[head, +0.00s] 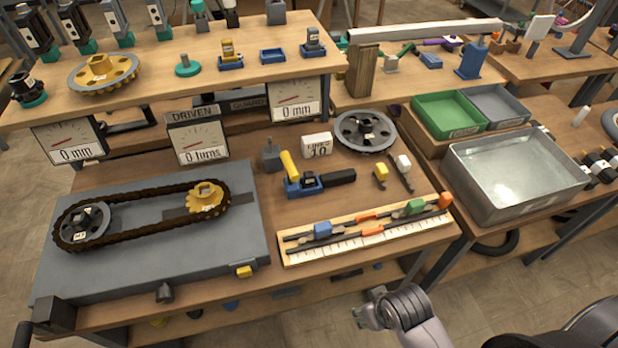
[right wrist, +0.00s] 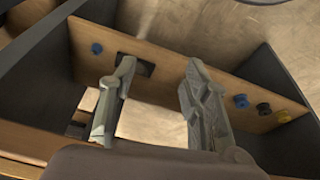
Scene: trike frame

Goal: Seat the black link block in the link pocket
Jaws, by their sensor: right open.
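My right gripper (head: 371,308) is in front of the bench's near edge, at bottom centre-right in the head view. In the right wrist view (right wrist: 158,105) its two fingers are apart with nothing between them. A black block-like piece (head: 338,178) shows at a blue holder (head: 305,187) with a yellow handle, mid-bench. I cannot tell surely whether it is the link block. A dark chain (head: 145,226) runs around two sprockets on a grey plate (head: 240,254) at left. I cannot make out the link pocket. My left gripper is not in view.
A ruler board (head: 370,240) with coloured sliders lies at the bench's front right. A grey spoked wheel (head: 364,131) and a "LINKS 10" card (head: 316,145) stand behind. A metal tray (head: 515,175) is at right. The wrist view shows a wooden panel (right wrist: 170,85) with coloured knobs.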

